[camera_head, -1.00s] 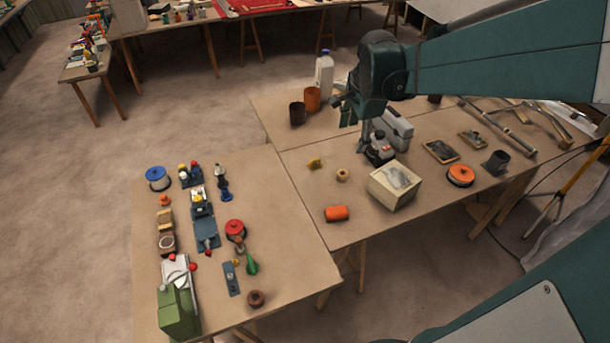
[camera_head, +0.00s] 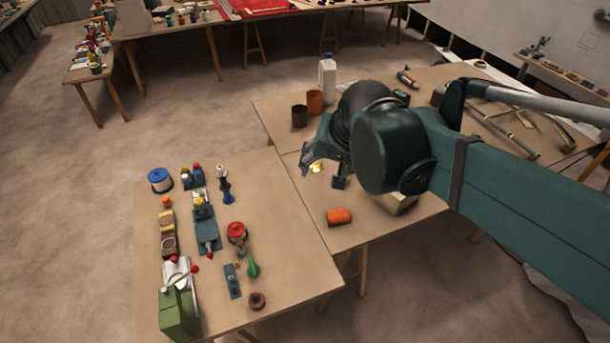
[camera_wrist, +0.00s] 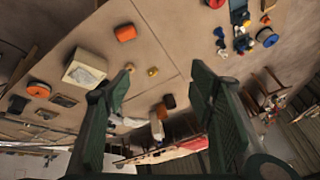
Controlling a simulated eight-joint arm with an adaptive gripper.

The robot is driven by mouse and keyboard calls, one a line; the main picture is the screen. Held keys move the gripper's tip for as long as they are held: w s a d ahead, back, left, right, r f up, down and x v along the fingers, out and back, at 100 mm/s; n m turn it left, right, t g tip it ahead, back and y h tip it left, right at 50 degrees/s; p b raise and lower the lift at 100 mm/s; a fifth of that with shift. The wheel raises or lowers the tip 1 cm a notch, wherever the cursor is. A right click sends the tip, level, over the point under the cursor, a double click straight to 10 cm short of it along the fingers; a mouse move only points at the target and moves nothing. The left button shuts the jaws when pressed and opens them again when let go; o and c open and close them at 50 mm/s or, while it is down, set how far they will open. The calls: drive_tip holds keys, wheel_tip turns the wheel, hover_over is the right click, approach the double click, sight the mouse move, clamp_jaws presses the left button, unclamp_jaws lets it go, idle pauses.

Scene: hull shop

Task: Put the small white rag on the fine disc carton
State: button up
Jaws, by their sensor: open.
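A cream box (camera_head: 400,204), which looks like the fine disc carton, stands on the right table, mostly hidden behind my arm in the head view. I cannot tell whether that patch is the small white rag or part of the carton. No other clear rag shows. My gripper (camera_head: 325,168) is open over the left part of the right table. In the wrist view nothing is held between the fingers (camera_wrist: 162,85).
An orange cylinder (camera_head: 339,216) lies near the front edge. A small yellow object (camera_head: 317,167) shows at my gripper. A white bottle (camera_head: 327,76) and two cups stand behind. The left table (camera_head: 290,260) holds several tools, with bare room on its right side.

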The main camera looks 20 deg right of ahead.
drive_tip(key=s+a+f+n+t, duration=0.1)
drive_tip(key=s+a+n, duration=0.4)
drive_tip(key=s+n, duration=0.1)
drive_tip(key=shift+a+f+y, duration=0.2)
drive_tip(key=shift+f+y, duration=0.05)
drive_tip(key=shift+y, duration=0.15)
